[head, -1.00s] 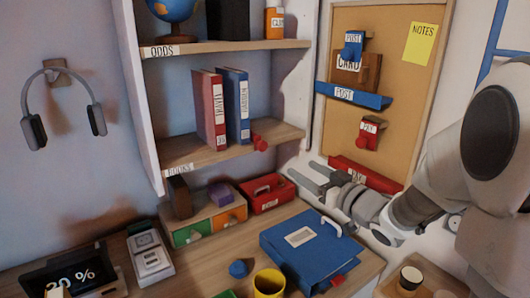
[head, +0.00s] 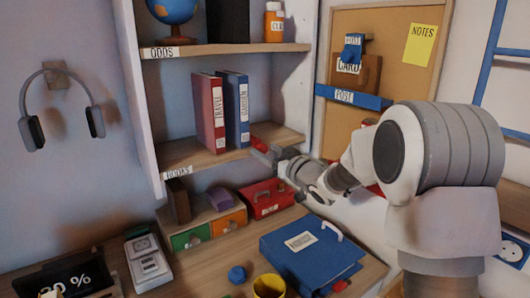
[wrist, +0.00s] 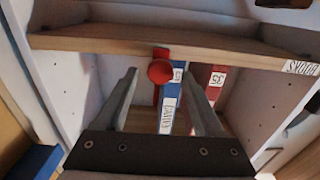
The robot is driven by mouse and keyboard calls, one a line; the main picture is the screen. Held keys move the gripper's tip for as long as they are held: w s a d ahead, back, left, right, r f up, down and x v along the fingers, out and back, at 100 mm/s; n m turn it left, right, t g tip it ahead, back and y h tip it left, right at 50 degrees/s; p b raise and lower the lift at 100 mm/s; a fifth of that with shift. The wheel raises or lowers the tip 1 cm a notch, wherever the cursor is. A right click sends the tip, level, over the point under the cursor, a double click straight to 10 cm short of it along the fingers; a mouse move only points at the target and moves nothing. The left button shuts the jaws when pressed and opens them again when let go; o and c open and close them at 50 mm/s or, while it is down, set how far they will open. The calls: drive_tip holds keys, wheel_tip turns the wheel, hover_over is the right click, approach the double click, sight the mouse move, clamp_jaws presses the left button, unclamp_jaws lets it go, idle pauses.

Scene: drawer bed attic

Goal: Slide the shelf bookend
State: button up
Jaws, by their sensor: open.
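The red bookend (head: 259,144) with its round knob stands on the middle shelf, just right of the blue book (head: 236,108). In the wrist view the bookend's red knob (wrist: 160,71) sits between my fingertips, in front of the blue book (wrist: 170,100). My gripper (head: 263,153) is at the right front of that shelf, close to the bookend, and partly hides it in the head view. In the wrist view my gripper (wrist: 160,76) is open, one finger to each side of the knob. I cannot tell whether a finger touches it.
A red book (head: 208,112) stands left of the blue one on the shelf board (head: 190,155); shelf space left of it is clear. Below are a small drawer unit (head: 208,226), a red box (head: 271,198) and a blue binder (head: 310,250). A pinboard (head: 388,85) hangs at right.

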drive_tip(key=shift+w+a, duration=0.35)
drive_tip(key=shift+w, duration=0.25)
clamp_jaws()
idle(1.1)
